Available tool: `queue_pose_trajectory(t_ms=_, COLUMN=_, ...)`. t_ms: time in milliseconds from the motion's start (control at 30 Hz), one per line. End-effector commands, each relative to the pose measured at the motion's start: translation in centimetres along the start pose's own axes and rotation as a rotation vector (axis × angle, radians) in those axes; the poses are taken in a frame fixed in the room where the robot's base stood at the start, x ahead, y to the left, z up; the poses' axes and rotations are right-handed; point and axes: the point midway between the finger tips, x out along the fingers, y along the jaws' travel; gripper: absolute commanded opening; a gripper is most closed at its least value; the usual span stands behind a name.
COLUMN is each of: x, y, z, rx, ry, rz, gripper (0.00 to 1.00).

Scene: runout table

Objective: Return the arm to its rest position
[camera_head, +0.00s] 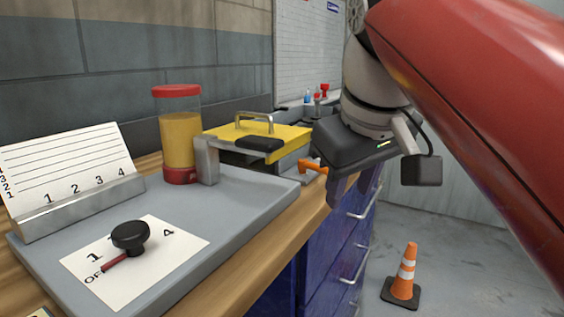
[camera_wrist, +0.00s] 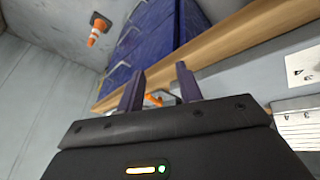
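My gripper (camera_head: 347,190) hangs past the front edge of the workbench in the head view, at the end of my red and grey arm. In the wrist view my gripper's two dark fingers (camera_wrist: 158,88) stand apart with a clear gap and nothing held between them. An orange handle (camera_head: 313,166) shows just left of my gripper in the head view.
A grey tray (camera_head: 235,200) on the wooden bench (camera_head: 225,262) holds a black knob (camera_head: 130,236), a card stand (camera_head: 85,204), a yellow-filled jar (camera_head: 180,135) and a yellow-lidded device (camera_head: 285,137). Blue drawers (camera_head: 322,262) stand below. A traffic cone (camera_head: 405,275) stands on open floor.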

Motion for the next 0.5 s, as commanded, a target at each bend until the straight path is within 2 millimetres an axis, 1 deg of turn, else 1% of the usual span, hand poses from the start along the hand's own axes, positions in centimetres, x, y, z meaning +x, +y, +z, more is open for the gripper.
queue_pose_trajectory(t_ms=167, x=2.6, y=0.1, z=1.9, rx=0.059, ry=-0.001, rz=0.01, gripper=0.36)
queue_pose_trajectory(t_ms=267, x=4.5, y=0.2, z=3.4, rx=0.101, ry=0.002, rz=0.016, gripper=0.36)
queue_pose_trajectory(t_ms=367, x=7.0, y=0.2, z=5.5, rx=0.156, ry=0.004, rz=0.022, gripper=0.36)
queue_pose_trajectory(t_ms=467, x=10.4, y=0.1, z=8.6, rx=0.23, ry=0.011, rz=0.028, gripper=0.36)
queue_pose_trajectory(t_ms=500, x=12.0, y=0.0, z=10.1, rx=0.264, ry=0.016, rz=0.029, gripper=0.36)
